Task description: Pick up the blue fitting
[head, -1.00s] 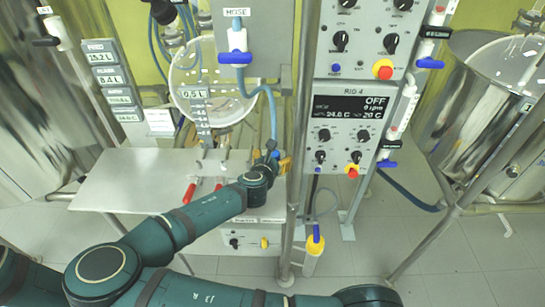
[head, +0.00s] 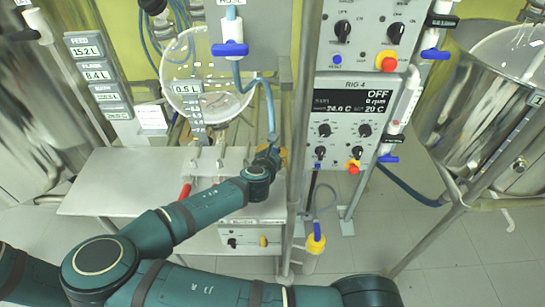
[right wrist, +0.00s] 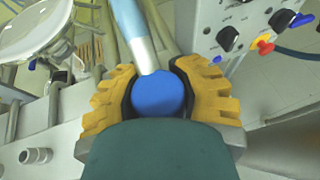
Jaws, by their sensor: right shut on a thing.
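The blue fitting (right wrist: 158,94) is a round blue piece at the end of a light blue hose, in the middle of the right wrist view. My right gripper (right wrist: 158,85) has its yellow, ribbed fingers closed on both sides of it. In the head view the right gripper (head: 280,155) is at the lower end of the blue hose (head: 271,108), beside a metal post. The fitting is mostly hidden there by the gripper and wrist. My left gripper is not in view.
A steel bench (head: 120,187) with a red-handled tool (head: 185,190) lies left of the gripper. The RIG 4 panel (head: 355,125) and a vertical post (head: 299,110) stand close on the right. A round glass vessel (head: 230,95) is behind. A steel vessel stands at far right.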

